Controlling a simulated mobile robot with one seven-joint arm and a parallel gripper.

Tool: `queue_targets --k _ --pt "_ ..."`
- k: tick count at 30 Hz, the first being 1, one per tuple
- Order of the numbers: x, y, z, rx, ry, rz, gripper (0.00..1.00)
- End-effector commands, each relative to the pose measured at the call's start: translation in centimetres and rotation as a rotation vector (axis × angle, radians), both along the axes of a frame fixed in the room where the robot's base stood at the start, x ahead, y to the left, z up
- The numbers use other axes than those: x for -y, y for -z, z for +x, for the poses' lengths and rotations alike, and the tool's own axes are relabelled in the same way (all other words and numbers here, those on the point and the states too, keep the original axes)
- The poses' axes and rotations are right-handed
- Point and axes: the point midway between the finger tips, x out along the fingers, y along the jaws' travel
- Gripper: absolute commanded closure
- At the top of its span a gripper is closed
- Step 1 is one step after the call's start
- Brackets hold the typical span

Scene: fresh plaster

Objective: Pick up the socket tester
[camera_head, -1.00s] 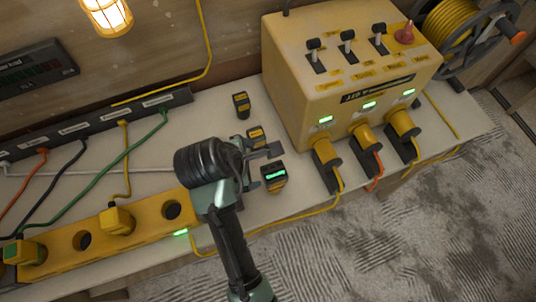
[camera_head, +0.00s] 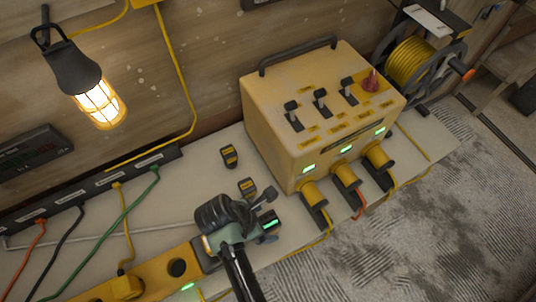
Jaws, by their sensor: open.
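The socket tester seems to be the small black unit with a lit green display (camera_head: 270,223) on the pale bench top, near its front edge. My gripper (camera_head: 264,207) is open and low over the bench, just left of the unit. One dark finger shows behind the unit; the other finger is mostly hidden by the gripper's body. The gripper covers the unit's left part, and I cannot tell whether they touch. Two similar small black-and-yellow units, one nearer (camera_head: 247,188) and one farther (camera_head: 229,156), stand on the bench behind my gripper.
A large yellow power box (camera_head: 322,115) with switches and plugged-in cables stands right of the gripper. A yellow socket strip (camera_head: 155,274) lies to the left, a black strip (camera_head: 95,190) along the wall. A lit caged lamp (camera_head: 97,103) hangs at upper left. A cable reel (camera_head: 412,62) stands at back right.

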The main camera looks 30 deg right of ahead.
Motion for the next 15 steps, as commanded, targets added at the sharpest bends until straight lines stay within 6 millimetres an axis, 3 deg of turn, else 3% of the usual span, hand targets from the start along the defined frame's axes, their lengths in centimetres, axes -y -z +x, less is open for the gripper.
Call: queue_targets --k 5,15 --pt "0.6 0.9 -0.1 -0.002 0.003 0.000 0.05" --pt "2.3 4.5 0.0 0.000 0.002 0.001 0.05"
